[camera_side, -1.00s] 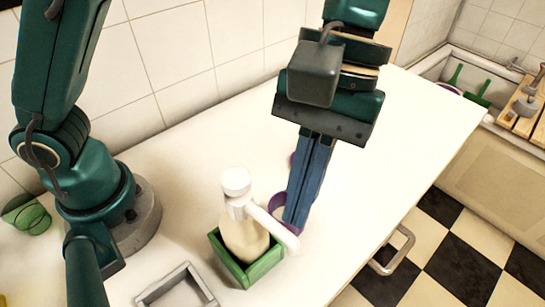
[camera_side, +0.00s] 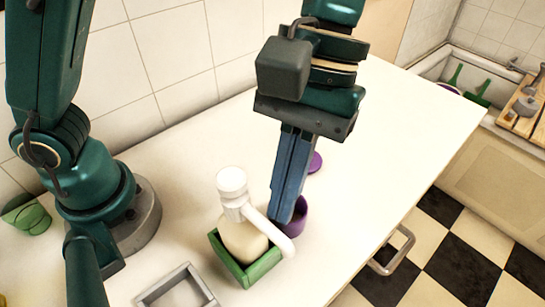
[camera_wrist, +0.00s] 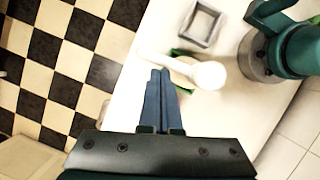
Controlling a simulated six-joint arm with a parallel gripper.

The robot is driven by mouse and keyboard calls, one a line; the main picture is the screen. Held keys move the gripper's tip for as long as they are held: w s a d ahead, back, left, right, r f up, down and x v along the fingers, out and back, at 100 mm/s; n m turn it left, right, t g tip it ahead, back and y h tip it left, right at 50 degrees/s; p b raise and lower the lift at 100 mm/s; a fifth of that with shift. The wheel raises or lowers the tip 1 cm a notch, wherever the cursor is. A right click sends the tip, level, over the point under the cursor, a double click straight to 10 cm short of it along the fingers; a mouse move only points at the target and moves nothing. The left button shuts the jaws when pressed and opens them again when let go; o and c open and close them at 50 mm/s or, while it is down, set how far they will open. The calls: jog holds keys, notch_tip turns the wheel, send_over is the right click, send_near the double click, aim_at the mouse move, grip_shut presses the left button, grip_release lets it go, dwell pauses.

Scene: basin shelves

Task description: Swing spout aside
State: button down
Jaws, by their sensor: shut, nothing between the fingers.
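A cream pump bottle (camera_side: 243,238) with a white pump head (camera_side: 231,180) stands in a green open box (camera_side: 251,274) on the white counter. Its white spout (camera_side: 270,232) points to the lower right in the side view. My gripper (camera_side: 281,221) is shut and empty, its blue fingers pointing down just beside the spout on its far side. I cannot tell whether they touch. In the wrist view the closed fingertips (camera_wrist: 160,73) are close to the spout (camera_wrist: 152,57), and the pump head (camera_wrist: 209,75) is to their right.
A purple cup (camera_side: 298,214) stands behind the fingertips, and a purple round thing (camera_side: 315,162) lies farther back. A grey tray (camera_side: 177,291) is at the front left. The counter to the right is clear up to its edge.

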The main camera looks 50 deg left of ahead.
jog(key=w+a+r+n+t+h, duration=0.1)
jog(key=w+a+r+n+t, duration=0.1)
jog(key=a+r, duration=0.55)
jog(key=s+a+f+m+t+y, duration=0.2)
jog(key=a+f+m+t, duration=0.3)
jog(key=a, duration=0.7)
notch_tip(320, 180, down, 2)
jog(key=t, duration=0.2)
jog(key=shift+s+m+t, duration=0.2)
jog(key=shift+m+t, duration=0.2)
